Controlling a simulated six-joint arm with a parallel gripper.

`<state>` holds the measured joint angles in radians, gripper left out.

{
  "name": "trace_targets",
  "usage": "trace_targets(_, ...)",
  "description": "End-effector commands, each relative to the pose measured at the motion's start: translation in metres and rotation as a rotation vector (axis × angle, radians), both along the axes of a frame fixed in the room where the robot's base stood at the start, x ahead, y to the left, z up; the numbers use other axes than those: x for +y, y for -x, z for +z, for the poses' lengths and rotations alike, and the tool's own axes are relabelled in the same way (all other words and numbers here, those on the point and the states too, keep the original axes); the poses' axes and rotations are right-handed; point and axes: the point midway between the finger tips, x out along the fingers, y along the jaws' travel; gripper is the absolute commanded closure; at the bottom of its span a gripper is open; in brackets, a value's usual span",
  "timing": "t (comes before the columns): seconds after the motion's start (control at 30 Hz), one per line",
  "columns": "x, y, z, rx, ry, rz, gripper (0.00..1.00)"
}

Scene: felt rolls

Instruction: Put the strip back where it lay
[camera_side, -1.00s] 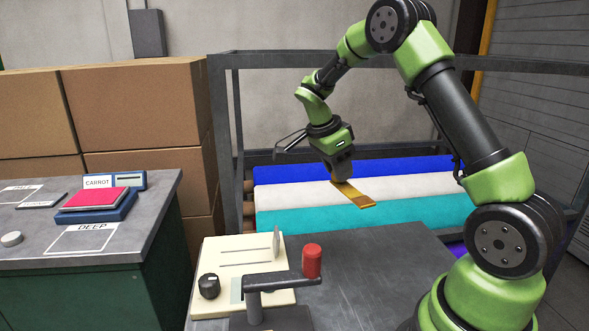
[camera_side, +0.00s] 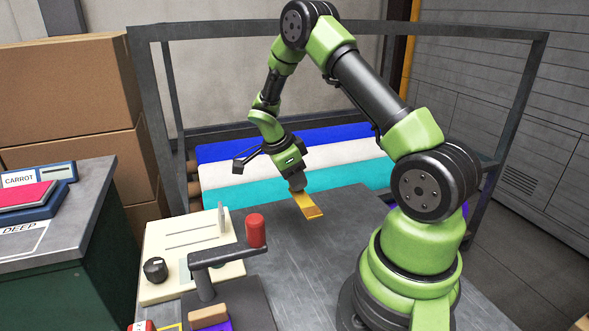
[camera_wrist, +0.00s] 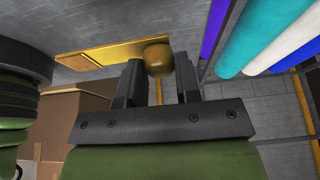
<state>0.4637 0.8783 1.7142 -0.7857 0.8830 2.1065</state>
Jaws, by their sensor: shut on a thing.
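The ochre-yellow strip (camera_side: 308,206) hangs from my gripper (camera_side: 298,186) in the side view, tilted down toward the front right, over the grey bench top. It looks close to the bench; whether it touches cannot be told. In the wrist view the strip (camera_wrist: 100,62) extends left beyond my gripper (camera_wrist: 158,72), and a rounded ochre part (camera_wrist: 157,58) shows between the fingers. My gripper is shut on the strip. The fingertips are too small in the side view to make out the hold.
Blue, white and teal felt rolls (camera_side: 240,175) lie behind the bench (camera_side: 340,235) within a dark frame (camera_side: 155,110). A cream board (camera_side: 165,240) and a lever with a red knob (camera_side: 256,231) stand left of the strip. A tan block (camera_side: 208,317) lies at the front.

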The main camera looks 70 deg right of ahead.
Motion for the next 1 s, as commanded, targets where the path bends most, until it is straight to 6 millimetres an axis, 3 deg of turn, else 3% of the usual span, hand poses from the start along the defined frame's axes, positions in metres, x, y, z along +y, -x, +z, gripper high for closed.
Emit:
trace_targets(0.27,0.0,0.0,-0.003,0.001,0.0,0.0,1.0)
trace_targets(0.7,0.0,0.0,-0.046,0.003,-0.001,0.001,1.0)
trace_targets(1.0,0.0,0.0,-0.059,0.0,0.0,0.0,1.0)
